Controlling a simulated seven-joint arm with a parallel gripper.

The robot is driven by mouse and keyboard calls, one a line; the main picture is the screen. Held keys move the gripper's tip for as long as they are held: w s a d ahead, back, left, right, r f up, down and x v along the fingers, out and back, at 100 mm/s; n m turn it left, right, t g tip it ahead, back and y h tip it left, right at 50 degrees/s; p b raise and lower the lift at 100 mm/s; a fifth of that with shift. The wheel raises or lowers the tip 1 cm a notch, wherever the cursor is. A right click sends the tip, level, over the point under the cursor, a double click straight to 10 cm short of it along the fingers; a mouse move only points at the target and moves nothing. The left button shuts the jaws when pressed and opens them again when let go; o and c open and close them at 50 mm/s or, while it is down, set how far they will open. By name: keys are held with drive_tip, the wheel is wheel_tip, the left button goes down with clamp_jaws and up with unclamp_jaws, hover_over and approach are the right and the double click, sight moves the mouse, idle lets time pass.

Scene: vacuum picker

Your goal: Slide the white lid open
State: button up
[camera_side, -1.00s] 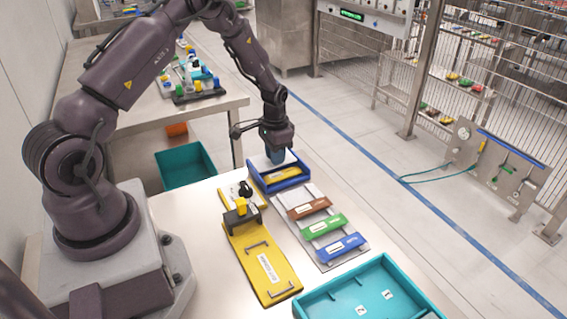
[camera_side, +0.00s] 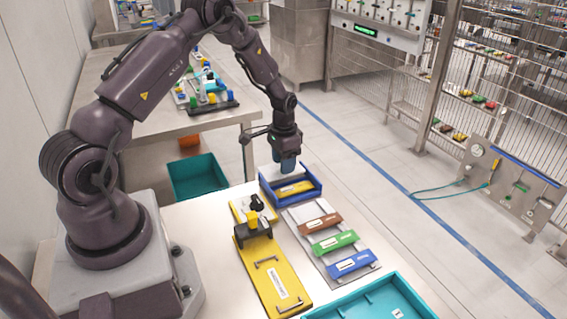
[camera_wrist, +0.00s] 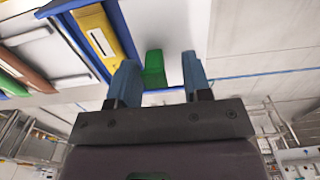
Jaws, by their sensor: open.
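A blue open-topped box (camera_side: 316,192) stands at the far end of the table, with a yellow labelled piece (camera_side: 296,188) showing inside. The white lid (camera_side: 271,171) covers the box's far part; it also shows in the wrist view (camera_wrist: 165,22). A green upright block (camera_wrist: 154,68), apparently the lid's handle, stands between my fingers in the wrist view. My gripper (camera_wrist: 160,80) is open, with blue fingers either side of the green block and visible gaps. In the side view my gripper (camera_side: 287,165) points down over the lid and hides the handle.
A grey rack with brown (camera_side: 320,223), green (camera_side: 335,242) and blue (camera_side: 351,263) labelled bars lies nearer than the box. A yellow board (camera_side: 273,278) with handles lies to its left. A teal tray (camera_side: 375,300) fills the front right. Bare table surrounds these.

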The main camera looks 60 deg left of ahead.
sight(278, 176)
wheel_tip(278, 176, up, 12)
idle(0.4)
drive_tip(key=s+d+r+t, duration=0.5)
drive_tip(key=s+d+r, duration=1.4)
drive_tip(key=s+d, duration=0.1)
drive_tip(key=shift+s+d+t, duration=0.3)
drive_tip(key=shift+d, duration=0.5)
idle(4.3)
